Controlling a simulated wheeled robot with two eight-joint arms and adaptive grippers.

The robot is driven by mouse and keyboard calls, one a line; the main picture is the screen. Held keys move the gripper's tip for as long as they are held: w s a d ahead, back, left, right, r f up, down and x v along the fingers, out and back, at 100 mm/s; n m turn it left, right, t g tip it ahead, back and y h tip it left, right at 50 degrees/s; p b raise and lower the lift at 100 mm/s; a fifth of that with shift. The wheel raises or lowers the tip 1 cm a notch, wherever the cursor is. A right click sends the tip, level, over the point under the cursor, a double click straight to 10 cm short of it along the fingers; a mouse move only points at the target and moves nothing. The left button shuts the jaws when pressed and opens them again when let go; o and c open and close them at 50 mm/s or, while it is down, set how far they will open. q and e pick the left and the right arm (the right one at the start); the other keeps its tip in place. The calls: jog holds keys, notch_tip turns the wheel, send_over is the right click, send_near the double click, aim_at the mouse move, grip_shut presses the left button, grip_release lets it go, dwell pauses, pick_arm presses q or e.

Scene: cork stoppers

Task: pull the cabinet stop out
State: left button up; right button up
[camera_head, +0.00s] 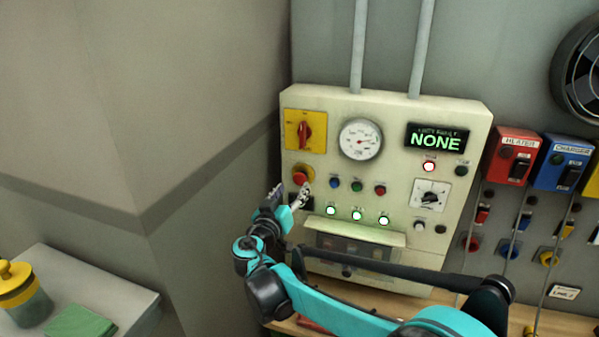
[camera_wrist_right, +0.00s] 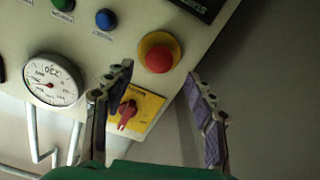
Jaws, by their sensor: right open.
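The cabinet stop (camera_head: 302,174) is a red mushroom button on a yellow ring, low on the left side of the beige control cabinet (camera_head: 390,110). In the right wrist view the stop (camera_wrist_right: 158,52) shows just beyond my fingertips, in line with the gap between them. My right gripper (camera_head: 291,193) is open and empty, just below the stop in the head view. Its two purple-padded fingers (camera_wrist_right: 160,78) stand apart in the wrist view, and neither visibly touches the stop. My left gripper is not in view.
A red rotary switch on a yellow plate (camera_head: 305,131) is above the stop, with a round gauge (camera_head: 361,139) beside it. Small coloured buttons (camera_head: 357,185) are to its right. A narrow ledge (camera_head: 355,231) juts from the cabinet below. A grey wall (camera_head: 215,150) is close on the left.

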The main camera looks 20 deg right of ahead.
aim_at(299, 180)
jog(key=x, duration=0.6)
jog(key=shift+w+d+f, duration=0.1)
jog(key=shift+w+d, duration=0.15)
jog(key=shift+c, duration=0.4)
